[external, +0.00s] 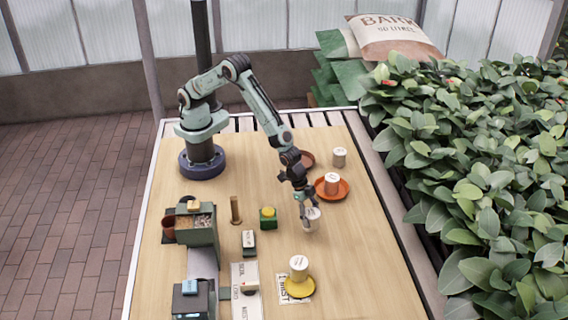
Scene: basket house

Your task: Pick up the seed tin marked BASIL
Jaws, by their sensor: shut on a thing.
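My gripper (307,204) is shut on a pale tin (312,219) at the middle right of the table. I cannot tell whether that tin touches the tabletop. Another pale tin (299,267) stands upright on a yellow saucer near the front. A pinkish tin (332,183) stands on an orange saucer (344,193) behind my gripper. A grey tin (339,155) stands farther back. The labels are too small to read, so I cannot tell which tin is marked BASIL.
A green box with a yellow top (268,218), a brass cylinder (236,210) and a small dark green box (249,243) stand left of my gripper. A green bin (202,232) is farther left. Leafy plants (480,150) line the right side. The tabletop (365,265) is clear at front right.

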